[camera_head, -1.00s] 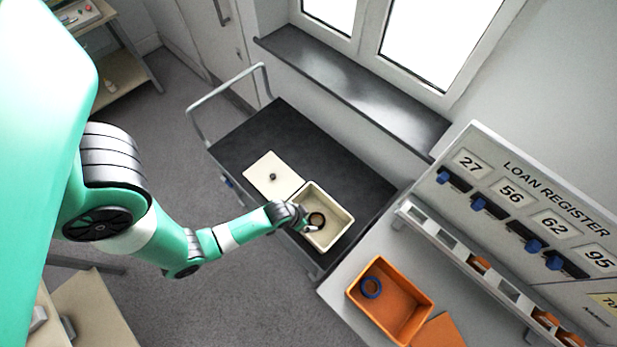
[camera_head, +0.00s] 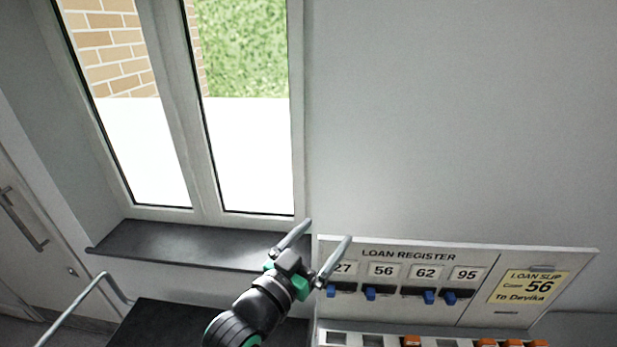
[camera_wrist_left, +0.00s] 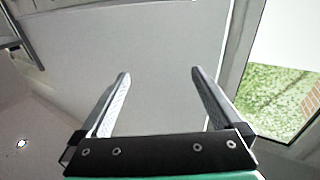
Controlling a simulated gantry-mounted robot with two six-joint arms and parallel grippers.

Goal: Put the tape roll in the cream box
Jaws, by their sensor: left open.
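My left gripper (camera_head: 329,243) is raised in front of the wall and the left end of the loan register board. Its two fingers are spread apart with nothing between them. In the left wrist view the open fingers (camera_wrist_left: 160,78) show only a bare pale surface between them. The tape roll and the cream box are not in the current views. My right gripper is not in view.
The loan register board (camera_head: 440,285) stands at the right with numbered cards and blue sliders. A dark window sill (camera_head: 180,245) lies left of the gripper, and the dark cart top (camera_head: 160,320) is below it. A cart handle (camera_head: 75,310) rises at the lower left.

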